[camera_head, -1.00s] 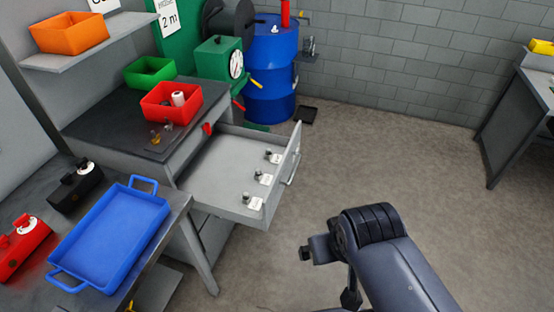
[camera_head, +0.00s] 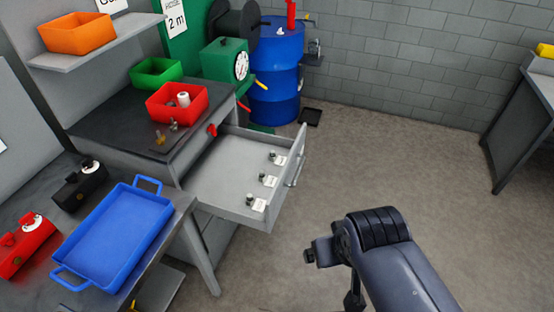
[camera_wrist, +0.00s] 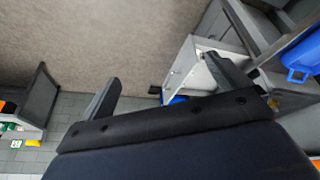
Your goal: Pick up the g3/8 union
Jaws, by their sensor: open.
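Three small dark fittings, each beside a white label card, lie in a row in the open grey drawer (camera_head: 222,193). They are the far fitting (camera_head: 272,155), the middle fitting (camera_head: 262,177) and the near fitting (camera_head: 250,199). The labels are too small to read, so I cannot tell which is the g3/8 union. In the wrist view my gripper (camera_wrist: 168,78) is open and empty, its two fingers spread wide over the floor. The drawer also shows in the wrist view (camera_wrist: 185,62), near the right finger. In the head view my arm is right of the drawer, apart from it, and the fingers are not clear.
A red bin (camera_head: 177,103) and small brass fittings (camera_head: 160,137) stand on the cabinet top. A blue tray (camera_head: 113,238) lies on the bench at left. A blue barrel (camera_head: 275,80) stands behind. The floor (camera_head: 390,160) right of the drawer is clear.

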